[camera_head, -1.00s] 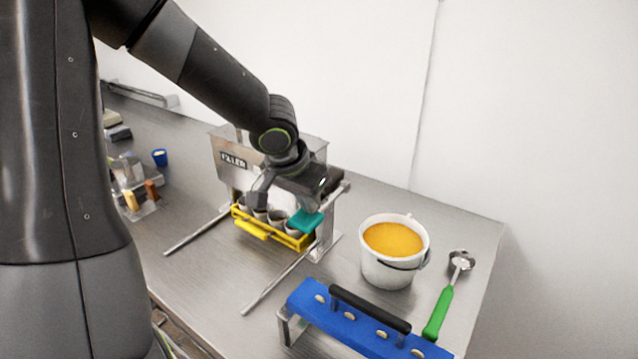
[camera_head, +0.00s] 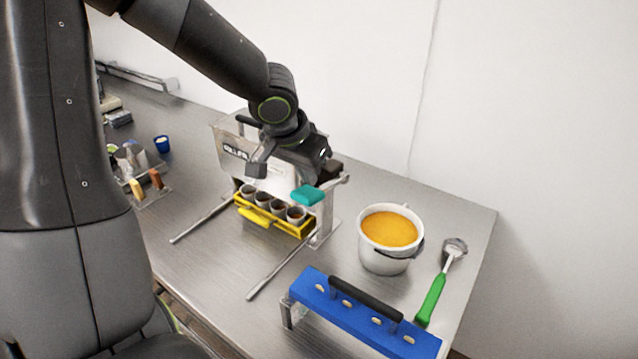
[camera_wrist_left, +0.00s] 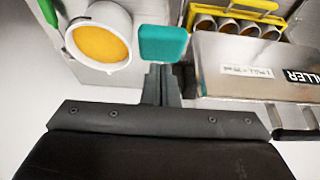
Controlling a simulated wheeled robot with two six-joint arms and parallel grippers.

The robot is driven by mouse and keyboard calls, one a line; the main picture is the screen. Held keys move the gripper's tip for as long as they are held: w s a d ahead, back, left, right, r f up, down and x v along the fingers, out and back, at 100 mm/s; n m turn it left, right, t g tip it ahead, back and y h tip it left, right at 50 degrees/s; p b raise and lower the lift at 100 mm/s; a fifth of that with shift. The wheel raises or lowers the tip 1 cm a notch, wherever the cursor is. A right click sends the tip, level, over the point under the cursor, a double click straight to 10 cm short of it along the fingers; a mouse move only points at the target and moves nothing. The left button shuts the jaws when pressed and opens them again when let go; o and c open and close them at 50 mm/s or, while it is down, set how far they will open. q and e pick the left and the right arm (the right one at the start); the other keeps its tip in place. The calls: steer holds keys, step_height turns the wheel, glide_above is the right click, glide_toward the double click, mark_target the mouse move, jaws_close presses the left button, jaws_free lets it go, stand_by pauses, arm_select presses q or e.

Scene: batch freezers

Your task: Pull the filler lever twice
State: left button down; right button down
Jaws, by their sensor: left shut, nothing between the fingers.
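The steel filler (camera_head: 235,155) stands on the table with its lettered front towards me. Its lever ends in a teal handle (camera_head: 307,196) at the right front, above the yellow rack (camera_head: 268,222). Several cups with brownish contents sit in that rack. My left gripper (camera_head: 308,180) is shut and empty, just above and behind the teal handle. In the left wrist view the fingertips (camera_wrist_left: 163,72) point at the teal handle (camera_wrist_left: 163,43) and overlap its near edge; I cannot tell whether they touch it. My right gripper is not in view.
A white bucket (camera_head: 378,262) of orange mix stands right of the filler. A green-handled scoop (camera_head: 432,298) lies beside it. A blue holder with a black handle (camera_head: 365,298) is at the front. Two metal rails (camera_head: 280,272) extend forward from the filler.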

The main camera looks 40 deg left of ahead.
arm_select(q)
steer(key=shift+f, duration=0.1)
stand_by(0.4)
step_height(320, 180, down, 8)
steer(key=b, duration=0.7)
steer(key=shift+b, duration=0.4)
stand_by(0.4)
step_height(320, 180, up, 8)
steer(key=p, duration=0.8)
stand_by(0.9)
step_height(320, 180, up, 5)
steer(key=p, duration=0.5)
stand_by(0.5)
